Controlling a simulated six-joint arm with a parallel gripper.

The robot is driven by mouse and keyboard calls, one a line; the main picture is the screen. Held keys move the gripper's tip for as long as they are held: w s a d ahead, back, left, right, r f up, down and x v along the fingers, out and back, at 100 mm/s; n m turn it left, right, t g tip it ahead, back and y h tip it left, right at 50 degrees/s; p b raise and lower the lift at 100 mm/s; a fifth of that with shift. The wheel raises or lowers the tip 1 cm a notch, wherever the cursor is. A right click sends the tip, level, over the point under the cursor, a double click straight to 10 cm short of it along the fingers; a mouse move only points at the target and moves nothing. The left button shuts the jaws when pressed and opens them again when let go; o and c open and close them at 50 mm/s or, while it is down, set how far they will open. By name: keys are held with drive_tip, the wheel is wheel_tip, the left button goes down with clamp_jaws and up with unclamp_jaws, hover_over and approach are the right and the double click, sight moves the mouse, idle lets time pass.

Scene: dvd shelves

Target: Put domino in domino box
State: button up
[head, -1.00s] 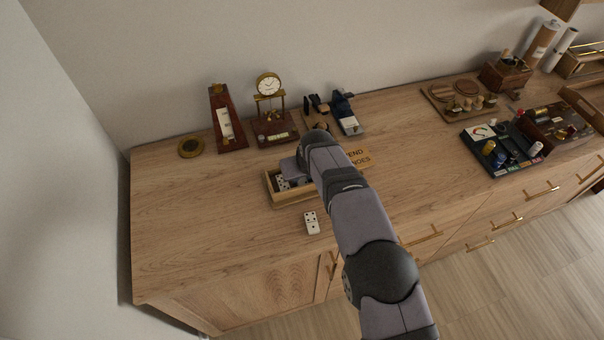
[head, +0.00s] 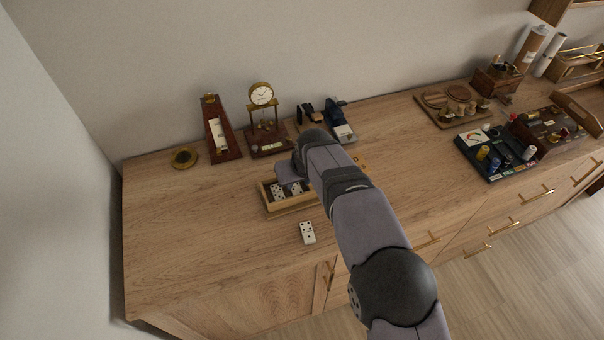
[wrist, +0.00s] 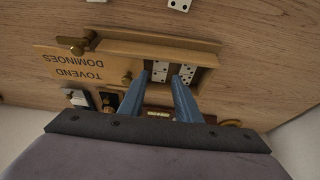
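A white domino with black pips (head: 307,232) lies on the cabinet top in front of the domino box; its edge shows at the top of the wrist view (wrist: 180,4). The open wooden domino box (head: 291,208) holds a few dominoes, two of them clear in the wrist view (wrist: 160,71) (wrist: 187,73). My gripper (wrist: 159,78) is open, its two blue fingers apart over the box's back side, with a boxed domino showing between the tips. No domino is clearly held. In the head view my arm hides the fingertips and part of the box.
A "TOVEND DOMINOES" sign (wrist: 85,62) and brass fittings adjoin the box. A metronome (head: 219,130), a clock (head: 262,95) and a small dark device (head: 338,125) stand behind. The cabinet top left of the box is clear.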

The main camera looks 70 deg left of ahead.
drive_tip(key=b+v, duration=0.2)
drive_tip(key=v, duration=0.5)
drive_tip(key=shift+d+r, duration=0.2)
drive_tip(key=shift+r, duration=0.2)
drive_tip(key=shift+w, duration=0.1)
drive_tip(key=w+d+m+t+h, duration=0.1)
drive_tip(key=w+d+m, duration=0.1)
drive_tip(key=w+d, duration=0.55)
drive_tip(key=w+d+m, duration=0.2)
drive_tip(key=w+d, duration=0.2)
drive_tip(key=w, duration=0.6)
drive_tip(key=w+d+m+h, duration=0.15)
drive_tip(key=w+d, duration=0.35)
drive_tip(key=d, duration=0.5)
drive_tip(key=w+d+m, duration=0.3)
drive_tip(key=w+d, duration=0.2)
drive_tip(key=d, duration=0.5)
drive_tip(key=s+d+f+m+h, duration=0.15)
drive_tip(key=d+m, duration=0.35)
drive_tip(key=d, duration=1.4)
drive_tip(key=s+d+f+m+g, duration=0.1)
drive_tip(key=s+d+f+m, duration=0.2)
drive_tip(key=s+d, duration=0.6)
drive_tip(key=d+m, duration=0.1)
drive_tip(key=d, duration=0.2)
drive_tip(key=shift+s+d+f+h, duration=0.15)
drive_tip(key=shift+s+d+h, duration=0.1)
drive_tip(key=shift+s+h, duration=0.05)
drive_tip(key=shift+m, duration=0.25)
